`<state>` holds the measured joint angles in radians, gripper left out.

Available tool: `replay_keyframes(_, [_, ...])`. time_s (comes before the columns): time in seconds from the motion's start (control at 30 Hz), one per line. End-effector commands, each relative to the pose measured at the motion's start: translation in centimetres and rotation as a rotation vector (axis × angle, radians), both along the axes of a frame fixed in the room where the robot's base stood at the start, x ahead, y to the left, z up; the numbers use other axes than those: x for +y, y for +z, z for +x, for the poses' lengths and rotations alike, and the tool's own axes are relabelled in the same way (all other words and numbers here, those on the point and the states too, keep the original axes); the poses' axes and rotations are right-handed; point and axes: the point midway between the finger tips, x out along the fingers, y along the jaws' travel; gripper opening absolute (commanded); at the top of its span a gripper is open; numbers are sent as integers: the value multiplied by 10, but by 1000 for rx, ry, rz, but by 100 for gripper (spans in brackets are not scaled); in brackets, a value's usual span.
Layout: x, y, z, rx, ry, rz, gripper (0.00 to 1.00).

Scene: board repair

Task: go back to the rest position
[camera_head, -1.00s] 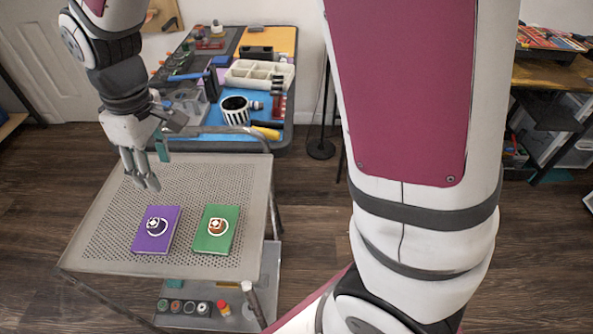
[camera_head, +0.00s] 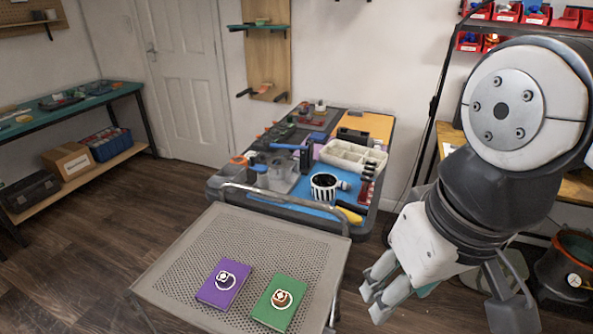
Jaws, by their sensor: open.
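My gripper (camera_head: 372,288) is at the right of the head view, with its fingers pointing down and left. It is open and I see nothing between its fingers. It hangs to the right of the perforated metal cart (camera_head: 190,250), apart from it.
A shelf table (camera_head: 75,107) with a cardboard box (camera_head: 70,160) stands at the left. Red bins (camera_head: 505,12) hang at the upper right. Floor at the left is clear.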

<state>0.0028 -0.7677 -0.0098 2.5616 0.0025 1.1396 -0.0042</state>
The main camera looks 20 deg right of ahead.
Motion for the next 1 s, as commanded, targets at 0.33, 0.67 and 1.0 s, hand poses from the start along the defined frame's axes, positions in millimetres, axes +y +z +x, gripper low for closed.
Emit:
replay_keyframes(0.33, [0,11,0,-14,2,-1,46])
replay_keyframes(0.67, [-2,79,-2,-125,4,-12,46])
replay_keyframes(1.0, [-2,92,1,-158,5,-16,46])
